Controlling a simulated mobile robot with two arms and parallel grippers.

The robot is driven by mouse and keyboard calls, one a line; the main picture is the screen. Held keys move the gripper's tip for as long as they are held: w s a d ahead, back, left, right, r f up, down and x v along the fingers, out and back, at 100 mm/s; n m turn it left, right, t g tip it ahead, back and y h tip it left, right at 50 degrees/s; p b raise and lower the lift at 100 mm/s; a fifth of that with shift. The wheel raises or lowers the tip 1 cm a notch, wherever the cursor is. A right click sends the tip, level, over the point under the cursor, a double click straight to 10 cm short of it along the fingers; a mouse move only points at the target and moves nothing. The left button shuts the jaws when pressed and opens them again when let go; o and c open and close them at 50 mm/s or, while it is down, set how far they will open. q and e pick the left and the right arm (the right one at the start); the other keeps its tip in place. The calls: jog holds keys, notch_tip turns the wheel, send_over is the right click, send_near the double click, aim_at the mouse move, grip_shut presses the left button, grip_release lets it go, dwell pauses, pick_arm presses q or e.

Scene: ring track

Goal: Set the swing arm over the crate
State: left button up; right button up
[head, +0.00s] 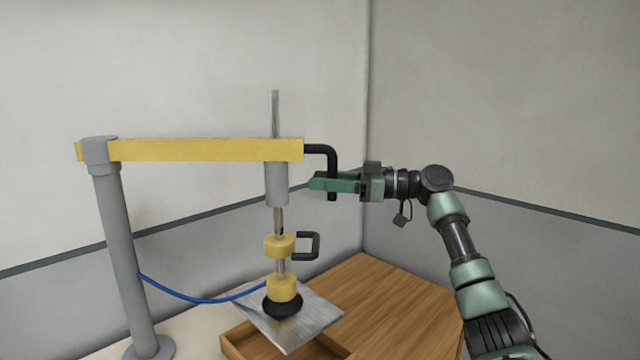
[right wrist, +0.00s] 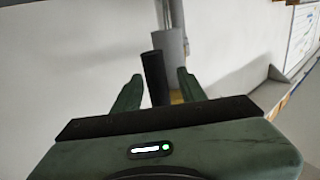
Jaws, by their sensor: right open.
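The swing arm (head: 200,150) is a yellow beam on a grey post (head: 122,250), reaching right. A black bent handle (head: 320,149) hangs from its right end. My right gripper (head: 325,184) is at the hanging part of this handle, its jaws open. In the right wrist view the dark handle (right wrist: 155,75) stands between the two spread fingers, with a gap on each side. Below the beam, a lifter with yellow collars (head: 279,246) and a black suction cup (head: 283,306) meets a tilted-looking metal sheet (head: 318,318). A wooden crate's rim (head: 236,344) shows partly under the sheet. My left gripper is out of view.
A wooden surface (head: 395,305) lies to the right of the sheet. A blue hose (head: 195,298) sags between post and lifter. A second black handle (head: 316,246) sticks out from the upper collar. Grey walls meet in a corner behind.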

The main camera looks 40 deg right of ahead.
jog(key=b+v, duration=0.2)
jog(key=v, duration=0.4)
jog(key=shift+s+d+b, duration=0.15)
jog(key=shift+s+b, duration=0.1)
jog(key=shift+b, duration=0.1)
jog(key=shift+f, duration=0.1)
